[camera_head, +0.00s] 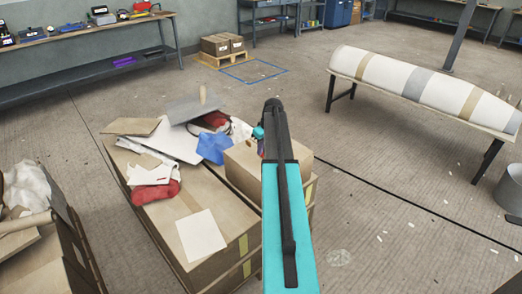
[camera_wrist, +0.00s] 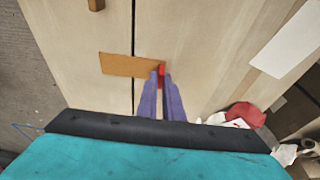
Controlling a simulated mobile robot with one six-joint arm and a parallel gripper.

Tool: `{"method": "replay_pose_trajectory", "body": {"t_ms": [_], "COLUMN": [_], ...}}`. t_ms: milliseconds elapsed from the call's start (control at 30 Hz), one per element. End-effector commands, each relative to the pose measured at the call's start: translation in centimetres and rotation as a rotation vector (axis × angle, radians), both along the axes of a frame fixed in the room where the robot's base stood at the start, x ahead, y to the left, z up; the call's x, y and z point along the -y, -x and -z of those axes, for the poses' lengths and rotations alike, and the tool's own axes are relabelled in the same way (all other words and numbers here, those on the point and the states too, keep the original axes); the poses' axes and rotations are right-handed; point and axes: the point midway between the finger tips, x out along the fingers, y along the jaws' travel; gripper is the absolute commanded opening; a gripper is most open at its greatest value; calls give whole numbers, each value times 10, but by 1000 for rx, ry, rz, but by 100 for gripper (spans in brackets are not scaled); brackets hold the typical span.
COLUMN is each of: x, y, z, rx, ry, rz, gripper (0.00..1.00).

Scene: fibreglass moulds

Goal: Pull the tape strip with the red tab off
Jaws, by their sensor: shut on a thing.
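The tape strip (camera_wrist: 125,65) is a tan-orange band lying across a dark seam between two pale cardboard-coloured panels in the wrist view. Its red tab (camera_wrist: 162,70) is at its right end. My gripper (camera_wrist: 161,78) has two purple fingers closed on the red tab, one on each side of it. The left part of the strip still lies flat across the seam. In the head view my teal arm covers the middle of the scene, and the strip and fingertips are hidden.
Cardboard boxes (camera_head: 180,215) stand under my arm, with a blue cloth (camera_head: 213,147), a red item (camera_head: 155,192) and loose sheets on top. A bench with a long wrapped mould (camera_head: 420,82) stands at right. Grey floor between is open. A bucket (camera_head: 511,187) is at the right edge.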

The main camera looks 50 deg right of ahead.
Motion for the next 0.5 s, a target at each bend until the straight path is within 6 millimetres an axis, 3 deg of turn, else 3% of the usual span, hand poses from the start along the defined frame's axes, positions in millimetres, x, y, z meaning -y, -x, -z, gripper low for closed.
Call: {"method": "replay_pose_trajectory", "body": {"t_ms": [500], "x": [0], "y": [0], "z": [-5], "rx": [1], "ry": [0], "rz": [1], "gripper": [0]}}
